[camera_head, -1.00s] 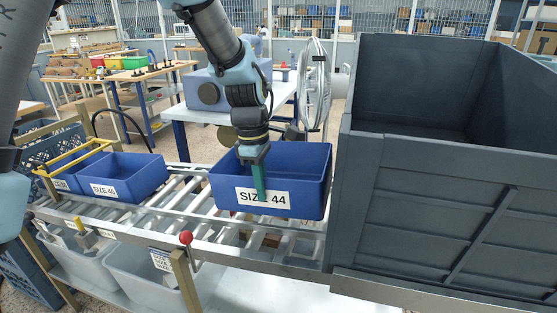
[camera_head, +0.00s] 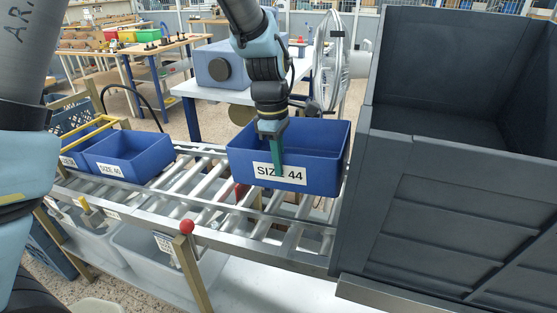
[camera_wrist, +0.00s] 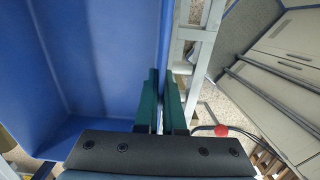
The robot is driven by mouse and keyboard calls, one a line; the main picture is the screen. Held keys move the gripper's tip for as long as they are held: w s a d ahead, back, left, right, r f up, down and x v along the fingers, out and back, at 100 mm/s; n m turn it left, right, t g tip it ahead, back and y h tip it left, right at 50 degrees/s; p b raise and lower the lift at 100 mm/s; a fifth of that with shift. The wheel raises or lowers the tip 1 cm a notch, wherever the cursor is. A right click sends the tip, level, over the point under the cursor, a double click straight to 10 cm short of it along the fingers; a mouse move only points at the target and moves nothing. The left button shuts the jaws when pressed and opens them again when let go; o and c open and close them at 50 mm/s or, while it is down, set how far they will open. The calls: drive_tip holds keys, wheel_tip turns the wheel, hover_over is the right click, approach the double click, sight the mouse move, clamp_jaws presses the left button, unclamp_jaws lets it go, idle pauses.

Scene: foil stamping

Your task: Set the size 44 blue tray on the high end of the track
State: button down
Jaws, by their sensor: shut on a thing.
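The size 44 blue tray (camera_head: 318,172) hangs level over the roller track (camera_head: 205,193), towards its right end next to the big grey bin. My gripper (camera_head: 277,160) is shut on the tray's front wall, with one green finger outside, beside the SIZE 44 label. In the wrist view the green fingers (camera_wrist: 160,100) pinch the wall of the blue tray (camera_wrist: 100,60). The tray's underside and any gap to the rollers are hard to judge in the head view. Another blue tray (camera_head: 128,152), its label partly legible, sits on the left part of the track.
A big grey bin (camera_head: 450,215) stands close to the tray's right side. A yellow bar frame (camera_head: 95,130) stands at the track's left end. A red knob (camera_head: 187,227) tops a post at the front rail. Rollers between the two trays are bare.

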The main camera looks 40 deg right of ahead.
sight(282, 190)
drive_tip(key=shift+s+d+f+b, duration=0.2)
drive_tip(key=shift+f+b, duration=0.8)
drive_tip(key=shift+f, duration=1.2)
drive_tip(key=shift+s+d+f+b, duration=0.15)
drive_tip(key=shift+f+b, duration=0.85)
drive_tip(key=shift+f, duration=1.15)
drive_tip(key=shift+a, duration=0.1)
drive_tip(key=c, duration=0.9)
unclamp_jaws()
drive_tip(key=shift+c, duration=0.2)
drive_tip(key=shift+a, duration=0.1)
wheel_tip(282, 190, up, 8)
drive_tip(key=p, duration=0.7)
drive_tip(key=shift+r+p, duration=0.3)
drive_tip(key=shift+r, duration=0.7)
